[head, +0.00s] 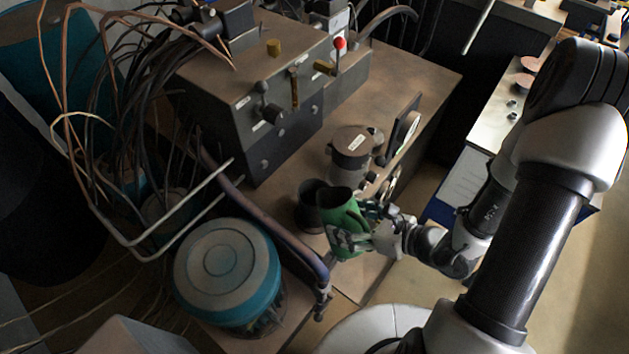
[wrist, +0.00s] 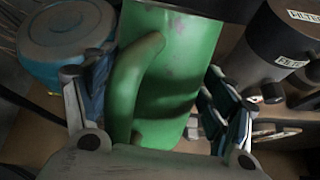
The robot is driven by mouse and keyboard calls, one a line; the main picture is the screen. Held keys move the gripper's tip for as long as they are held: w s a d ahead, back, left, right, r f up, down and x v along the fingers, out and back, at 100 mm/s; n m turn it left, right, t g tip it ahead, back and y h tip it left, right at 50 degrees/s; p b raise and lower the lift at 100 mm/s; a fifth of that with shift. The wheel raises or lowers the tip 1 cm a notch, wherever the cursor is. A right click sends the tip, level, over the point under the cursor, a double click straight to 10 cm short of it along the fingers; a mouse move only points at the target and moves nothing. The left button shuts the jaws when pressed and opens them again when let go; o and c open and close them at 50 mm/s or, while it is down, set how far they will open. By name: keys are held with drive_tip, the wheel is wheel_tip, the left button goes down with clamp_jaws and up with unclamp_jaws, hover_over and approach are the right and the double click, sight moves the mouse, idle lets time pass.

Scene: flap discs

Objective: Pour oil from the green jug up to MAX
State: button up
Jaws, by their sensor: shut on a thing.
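The green jug (head: 347,232) is held by my gripper (head: 372,230) and appears to lean a little in the head view. Its mouth is beside a dark, open-topped round neck (head: 307,217) on the brown bench top; I cannot tell whether they touch. In the wrist view the jug (wrist: 178,85) and its handle stand between the two fingers of my gripper (wrist: 150,112). No oil stream is visible. No MAX mark can be read, and the oil level is hidden.
A canister labelled FILTER (wrist: 285,40) stands right of the jug, also in the head view (head: 350,160). A teal-sided drum (head: 225,290) and a curved pipe (head: 275,225) lie to the left. A grey control box (head: 245,95) stands at the back.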

sight(350, 201)
drive_tip(key=shift+w+a+r+g+h+p, duration=0.15)
drive_tip(key=shift+r+p, duration=0.1)
drive_tip(key=shift+r, duration=0.15)
drive_tip(key=shift+w+a+r+g+h+p, duration=0.15)
drive_tip(key=shift+r+g+p, duration=0.1)
drive_tip(key=shift+r, duration=0.2)
drive_tip(key=shift+w+a+r+g+p, duration=0.15)
drive_tip(key=shift+r+p, duration=0.1)
drive_tip(key=shift+r, duration=0.15)
drive_tip(key=shift+w, duration=0.15)
drive_tip(key=shift+f+h+b, duration=0.25)
drive_tip(key=shift+h+b, duration=0.05)
drive_tip(key=shift+b, duration=0.6)
drive_tip(key=shift+w+a+r+g+h, duration=0.1)
drive_tip(key=shift+w+r+g+h, duration=0.2)
drive_tip(key=shift+g, duration=0.35)
drive_tip(key=shift+s+r+p, duration=0.2)
drive_tip(key=shift+r+p, duration=0.25)
drive_tip(key=shift+p, duration=0.3)
drive_tip(key=shift+w+r+m+g+h+p, duration=0.1)
drive_tip(key=shift+m+g+h+p, duration=0.25)
drive_tip(key=shift+p, duration=0.55)
drive_tip(key=shift+a+r+g+h+p, duration=0.1)
drive_tip(key=shift+r+g+h+p, duration=0.2)
drive_tip(key=shift+p, duration=1.05)
drive_tip(key=shift+w+a+g+h+p, duration=0.15)
drive_tip(key=shift+w+g+h+p, duration=0.2)
drive_tip(key=shift+p, duration=1.65)
drive_tip(key=shift+f+p, duration=0.1)
drive_tip(key=shift+p, duration=0.2)
